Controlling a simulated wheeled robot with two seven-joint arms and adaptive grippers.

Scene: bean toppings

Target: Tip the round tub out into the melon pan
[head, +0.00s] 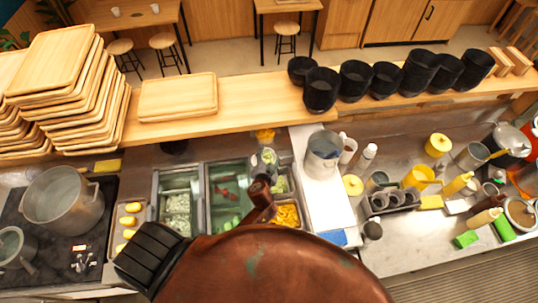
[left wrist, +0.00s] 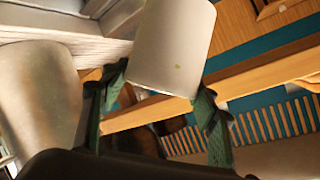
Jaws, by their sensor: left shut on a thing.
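A plain off-white round tub (left wrist: 175,42) is between the two dark green fingers of my left gripper (left wrist: 162,87), which is shut on it. What it holds is hidden. In the head view my left gripper (head: 264,163) is small, over the sunken pans, and the tub there is hard to make out. The left pans (head: 153,215) hold pale green pieces that may be melon. A middle pan (head: 207,190) shows green with red bits. Orange pieces (head: 287,215) lie in a pan at the right. I cannot tell surely which is the melon pan. My right gripper is not in view.
A grey-white bucket (head: 322,150) stands on a white board right of the pans. A large pot (head: 63,198) is on the left stove. Stacked trays (head: 65,85) and black bowls (head: 355,80) line the back shelf. Bottles and cups crowd the right counter.

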